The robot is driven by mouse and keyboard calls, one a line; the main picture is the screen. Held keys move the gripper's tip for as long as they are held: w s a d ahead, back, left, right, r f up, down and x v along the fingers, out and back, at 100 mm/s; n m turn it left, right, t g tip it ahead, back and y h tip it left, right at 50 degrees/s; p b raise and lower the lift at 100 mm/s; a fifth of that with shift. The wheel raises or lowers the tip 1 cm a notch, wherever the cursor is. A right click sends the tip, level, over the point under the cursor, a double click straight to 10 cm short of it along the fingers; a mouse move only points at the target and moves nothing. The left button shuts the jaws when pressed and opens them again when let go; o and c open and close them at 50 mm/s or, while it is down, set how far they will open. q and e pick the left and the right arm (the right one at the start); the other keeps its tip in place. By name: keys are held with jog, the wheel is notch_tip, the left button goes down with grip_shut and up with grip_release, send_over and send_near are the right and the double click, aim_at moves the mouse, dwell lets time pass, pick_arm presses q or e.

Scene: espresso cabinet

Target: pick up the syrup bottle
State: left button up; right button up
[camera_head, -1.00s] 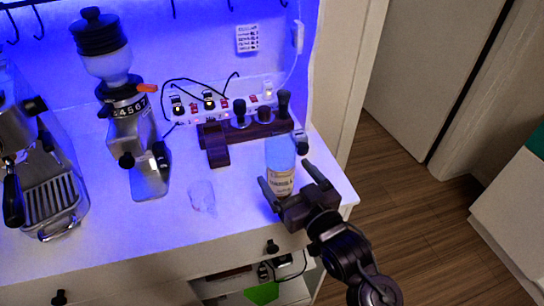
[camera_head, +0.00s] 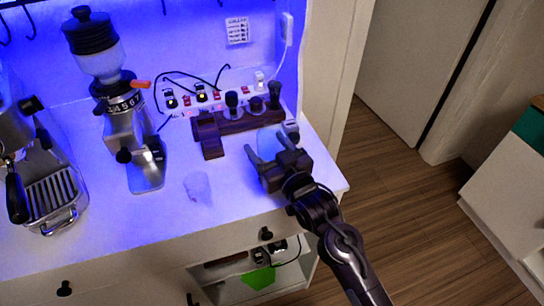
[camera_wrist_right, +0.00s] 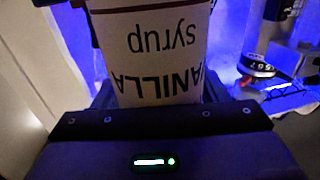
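The syrup bottle (camera_head: 268,138) stands upright on the white counter near its right end. My right gripper (camera_head: 266,143) reaches it from the front, with its fingers apart on either side of the bottle. The gripper body hides the lower bottle in the head view. In the right wrist view the bottle's label (camera_wrist_right: 155,50) fills the middle, upside down, reading vanilla syrup, close in front of the palm. Finger contact with the bottle does not show clearly. My left gripper is out of view.
A clear cup (camera_head: 198,188) stands left of the bottle. A dark tamping stand (camera_head: 211,140) with tools is behind it. The grinder (camera_head: 140,155) and espresso machine (camera_head: 50,190) stand further left. The counter's right edge (camera_head: 338,182) is close to my gripper.

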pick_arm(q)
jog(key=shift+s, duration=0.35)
pick_arm(e)
jog(key=c, duration=0.8)
jog(key=shift+o, duration=0.2)
jog(key=shift+r, duration=0.15)
notch_tip(320, 180, up, 16)
jog(key=shift+r+b, duration=0.1)
jog(key=shift+b, duration=0.65)
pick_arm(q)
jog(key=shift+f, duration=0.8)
pick_arm(e)
jog(key=shift+r, duration=1.65)
